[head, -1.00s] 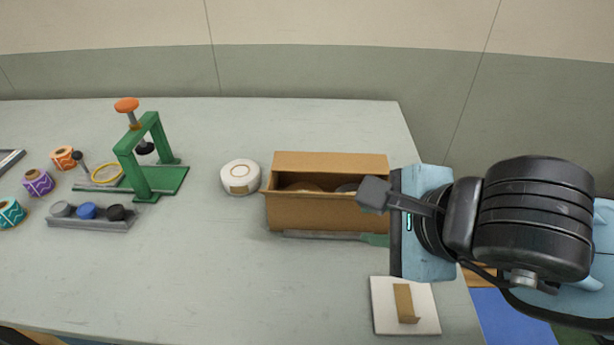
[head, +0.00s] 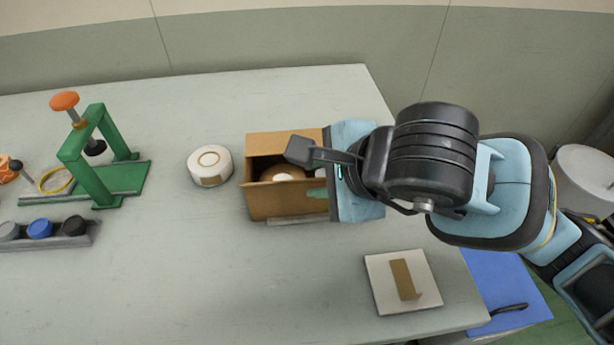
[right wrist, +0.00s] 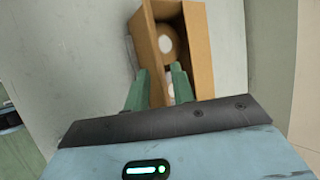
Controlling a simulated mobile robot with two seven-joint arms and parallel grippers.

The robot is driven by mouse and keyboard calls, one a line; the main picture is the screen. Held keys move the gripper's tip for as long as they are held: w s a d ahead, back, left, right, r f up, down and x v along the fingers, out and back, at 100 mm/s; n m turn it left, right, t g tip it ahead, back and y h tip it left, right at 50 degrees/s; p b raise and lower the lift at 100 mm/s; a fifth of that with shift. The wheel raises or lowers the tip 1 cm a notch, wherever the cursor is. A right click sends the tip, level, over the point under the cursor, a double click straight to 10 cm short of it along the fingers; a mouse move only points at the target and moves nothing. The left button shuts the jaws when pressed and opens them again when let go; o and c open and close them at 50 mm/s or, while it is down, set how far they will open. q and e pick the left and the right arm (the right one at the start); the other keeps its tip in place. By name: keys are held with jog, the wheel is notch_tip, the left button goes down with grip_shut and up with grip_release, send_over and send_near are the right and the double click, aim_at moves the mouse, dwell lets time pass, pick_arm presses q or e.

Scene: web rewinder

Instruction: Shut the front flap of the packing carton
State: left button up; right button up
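The brown packing carton (head: 285,203) stands on the table, its top open, with a roll of tape (head: 288,171) visible inside. Its back flap (head: 280,143) stands up behind the opening. The front panel is upright or leaning slightly outward; I cannot tell where wall ends and flap begins. My right gripper (head: 318,193) is at the carton's right front, partly hiding its right end. In the right wrist view its green fingers (right wrist: 160,78) are apart, one outside the carton's front side and one over the opening. My left gripper is not in view.
A white roll (head: 209,165) lies left of the carton. A green press (head: 100,165) and a grey holder with several knobs (head: 45,232) stand further left. A white pad with a brown piece (head: 380,283) lies at front right. The table middle is clear.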

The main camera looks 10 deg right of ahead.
aim_at(308, 180)
jog(key=shift+x, duration=1.95)
jog(key=shift+c, duration=0.5)
grip_shut()
